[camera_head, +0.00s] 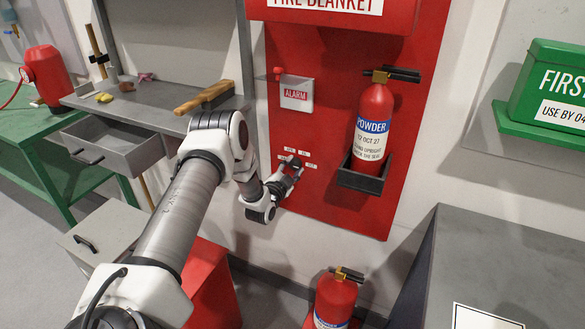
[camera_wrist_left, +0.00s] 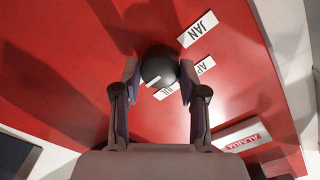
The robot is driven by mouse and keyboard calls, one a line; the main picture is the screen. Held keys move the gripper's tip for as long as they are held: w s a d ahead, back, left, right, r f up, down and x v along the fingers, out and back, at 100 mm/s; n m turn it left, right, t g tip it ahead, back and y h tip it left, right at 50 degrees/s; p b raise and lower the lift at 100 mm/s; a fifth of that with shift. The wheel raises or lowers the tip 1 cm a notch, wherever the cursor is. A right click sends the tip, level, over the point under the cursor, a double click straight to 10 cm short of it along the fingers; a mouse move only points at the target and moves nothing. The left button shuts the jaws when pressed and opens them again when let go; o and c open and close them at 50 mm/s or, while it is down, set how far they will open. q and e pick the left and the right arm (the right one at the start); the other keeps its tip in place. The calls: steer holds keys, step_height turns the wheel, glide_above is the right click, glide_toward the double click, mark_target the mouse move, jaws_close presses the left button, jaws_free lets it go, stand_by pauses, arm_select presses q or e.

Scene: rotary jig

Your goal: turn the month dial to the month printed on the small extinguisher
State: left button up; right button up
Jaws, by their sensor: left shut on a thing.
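My left gripper (camera_head: 293,165) is at the red wall panel. In the left wrist view its two fingers (camera_wrist_left: 159,92) are shut on a round black month dial (camera_wrist_left: 158,62), one on each side. A pale mark on the dial points down and left there, near a partly hidden label ending in "UL" (camera_wrist_left: 167,91). Labels JAN (camera_wrist_left: 197,28) and APR (camera_wrist_left: 204,67) lie to its right. A red extinguisher (camera_head: 372,112) in a wall bracket has a label (camera_head: 369,138) reading "POWDER", "12 OCT 27". Another extinguisher (camera_head: 335,299) stands lower, its label mostly cut off. I cannot tell which is smaller.
A small white ALARM box (camera_head: 296,94) is on the panel above the dial; its sign also shows in the left wrist view (camera_wrist_left: 241,143). The dark bracket (camera_head: 361,179) juts out at the right. A shelf with an open drawer (camera_head: 115,142) is left, a grey counter (camera_head: 500,260) lower right.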

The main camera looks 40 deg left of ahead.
arm_select(q)
steer(key=o, duration=1.1)
steer(key=shift+o, duration=0.2)
steer(key=v, duration=1.2)
